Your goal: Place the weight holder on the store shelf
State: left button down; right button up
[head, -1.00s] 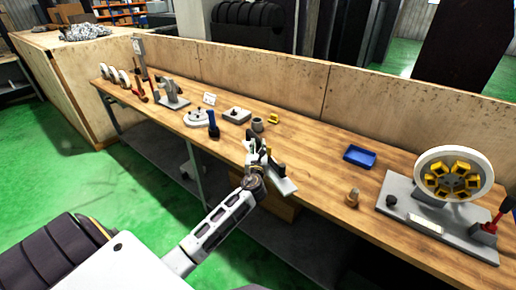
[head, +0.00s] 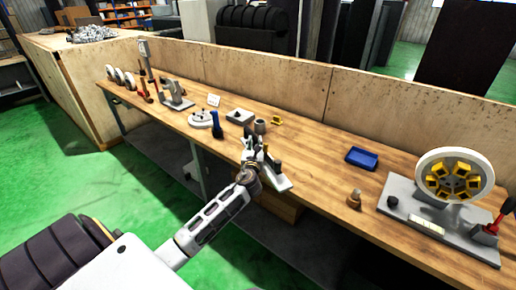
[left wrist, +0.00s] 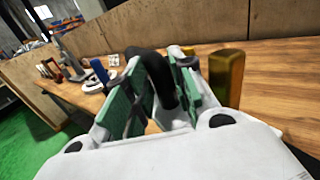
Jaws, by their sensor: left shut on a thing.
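My left gripper (head: 254,150) is over the middle of the wooden workbench, near its front edge. In the left wrist view its green-padded fingers (left wrist: 148,95) are shut on a black curved handle (left wrist: 160,78). I take this handle as part of the weight holder, a grey flat-based piece (head: 277,184) below the gripper in the head view. A brass-coloured post (left wrist: 227,78) stands beside the right finger. The gripper hides much of the piece, and I cannot tell whether its base touches the bench. My right gripper is not in view.
The workbench (head: 315,165) carries a blue tray (head: 361,157), a small brass piece (head: 354,199) and a wheel stand (head: 453,177) at right. Several tools and a blue-handled item (head: 216,125) stand at left. A wooden back panel (head: 290,85) borders it. Stocked shelves (head: 125,13) are far behind.

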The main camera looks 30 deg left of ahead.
pick_arm(q)
jog(key=shift+a+r, duration=5.95)
jog(key=shift+r, duration=1.1)
jog(key=s+d+f+m+t+h, duration=0.1)
jog(key=s+d+f+m+h, duration=0.45)
jog(key=d+f, duration=0.7)
jog(key=s+d+f+m+t+h, duration=0.1)
jog(key=s+d+f+m+h, duration=0.2)
jog(key=s+d+f+h, duration=0.65)
jog(key=d+f+n+y, duration=0.2)
jog(key=d+y, duration=0.4)
jog(key=d, duration=0.5)
jog(key=shift+s+d+f+n, duration=0.15)
jog(key=shift+d+f+n, duration=0.2)
jog(key=shift+f, duration=0.35)
jog(key=shift+a, duration=0.1)
